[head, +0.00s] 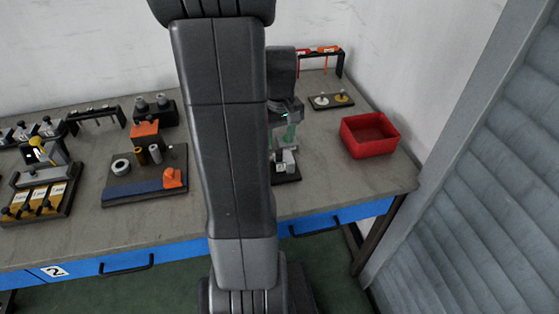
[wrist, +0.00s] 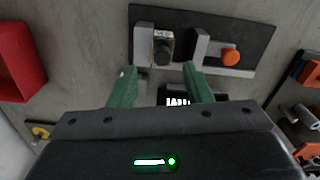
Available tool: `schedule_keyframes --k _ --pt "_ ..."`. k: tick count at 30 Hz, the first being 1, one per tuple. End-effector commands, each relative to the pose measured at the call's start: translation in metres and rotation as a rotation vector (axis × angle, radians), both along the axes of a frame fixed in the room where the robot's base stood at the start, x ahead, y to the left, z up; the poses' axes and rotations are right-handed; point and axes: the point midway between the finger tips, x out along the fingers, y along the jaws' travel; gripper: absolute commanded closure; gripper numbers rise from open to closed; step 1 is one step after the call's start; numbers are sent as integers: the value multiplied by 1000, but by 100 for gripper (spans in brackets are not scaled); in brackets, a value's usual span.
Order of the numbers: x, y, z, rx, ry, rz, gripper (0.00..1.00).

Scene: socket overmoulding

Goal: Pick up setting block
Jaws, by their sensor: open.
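My gripper (wrist: 160,70) is open, its two green fingers apart and pointing down over the bench. In the head view my gripper (head: 282,142) hangs just above a small dark base with grey-white blocks (head: 284,162). In the wrist view a dark plate (wrist: 255,25) carries grey blocks, a black knob (wrist: 163,50) and an orange knob (wrist: 231,56), just beyond the fingertips. A black piece with white marks (wrist: 178,100) shows between the fingers, partly hidden by my gripper body. No part is clearly identifiable as the setting block. I see nothing held.
A red bin (head: 369,135) stands to the right of my gripper. Behind are a black rack (head: 320,54) with red and orange tools and a small dark tray (head: 331,101). Left is a board (head: 146,192) with several parts. Bare bench lies between the board and my arm.

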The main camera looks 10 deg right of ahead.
Motion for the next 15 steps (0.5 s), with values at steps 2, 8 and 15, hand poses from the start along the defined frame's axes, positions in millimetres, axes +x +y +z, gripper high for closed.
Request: schedule_keyframes --k 2,8,15 --pt "-1 1 -14 2 7 1 55" --pt "0 2 -38 1 5 0 55" --pt "0 2 -41 0 1 0 55"
